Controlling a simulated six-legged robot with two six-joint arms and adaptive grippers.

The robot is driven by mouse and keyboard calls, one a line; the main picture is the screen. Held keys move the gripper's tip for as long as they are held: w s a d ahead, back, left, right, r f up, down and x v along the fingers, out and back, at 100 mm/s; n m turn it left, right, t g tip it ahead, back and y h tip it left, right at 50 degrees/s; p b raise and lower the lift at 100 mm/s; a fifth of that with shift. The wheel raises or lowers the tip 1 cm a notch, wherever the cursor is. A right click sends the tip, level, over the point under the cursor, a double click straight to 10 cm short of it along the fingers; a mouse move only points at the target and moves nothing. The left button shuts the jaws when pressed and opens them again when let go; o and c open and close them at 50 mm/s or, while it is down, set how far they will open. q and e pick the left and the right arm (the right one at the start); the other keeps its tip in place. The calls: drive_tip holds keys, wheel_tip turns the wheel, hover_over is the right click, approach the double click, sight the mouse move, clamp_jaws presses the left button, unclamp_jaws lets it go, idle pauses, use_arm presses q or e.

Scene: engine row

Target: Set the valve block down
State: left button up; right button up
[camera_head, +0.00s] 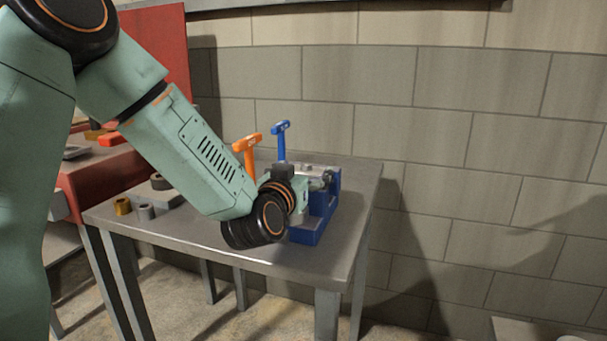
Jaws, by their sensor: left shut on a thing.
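My left gripper (299,192) is over the right part of the grey table, its wrist hiding most of the fingers. It is shut on what seems to be the valve block (317,174), a small grey metal piece seen only in part. The block is at the blue fixture (308,236), which stands on the table. I cannot tell whether the block touches the fixture or is held just above it. An orange T-handle (247,144) and a blue T-handle (281,140) rise behind the wrist; their lower ends are hidden. My right gripper is not in view.
The grey table (230,245) has free room along its front and right edge. A brass ring (123,206), a grey ring (146,212) and a dark round piece (161,182) lie at its left. A red cabinet (100,180) stands at the left; a block wall (450,120) is behind.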

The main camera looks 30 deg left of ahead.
use_arm(q)
drive_tip(key=shift+s, duration=0.15)
drive_tip(key=o, duration=1.5)
drive_tip(key=shift+f, duration=0.2)
drive_tip(key=shift+o, duration=0.2)
drive_tip(key=shift+d+r, duration=0.1)
drive_tip(key=shift+r, duration=0.1)
drive_tip(key=p+v, duration=0.2)
drive_tip(key=v, duration=0.7)
drive_tip(key=shift+r+p, duration=0.1)
drive_tip(key=shift+p, duration=0.3)
drive_tip(key=shift+p+v, duration=1.4)
drive_tip(key=shift+p, duration=3.45)
